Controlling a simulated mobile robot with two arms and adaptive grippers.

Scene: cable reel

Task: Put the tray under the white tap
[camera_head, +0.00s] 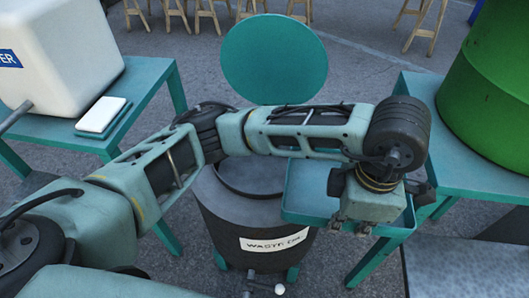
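A teal tray (302,187) with a raised rim shows right of the dark drum and partly in front of it. My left arm crosses the middle of the view, and my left gripper (348,226) points down over the tray's right part. The gripper body hides much of the tray and the fingers, so I cannot tell whether it grips the rim. A small tap with a white knob (280,289) sits low on the drum's front, at the bottom edge of the view, left of and below the tray. My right gripper is out of view.
The dark drum (262,238) bears a white label. A round teal disc (274,60) stands behind it. A white container (65,45) is on the left teal table (150,82). A green drum (500,85) is on the right table (450,165). Wooden stools stand behind.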

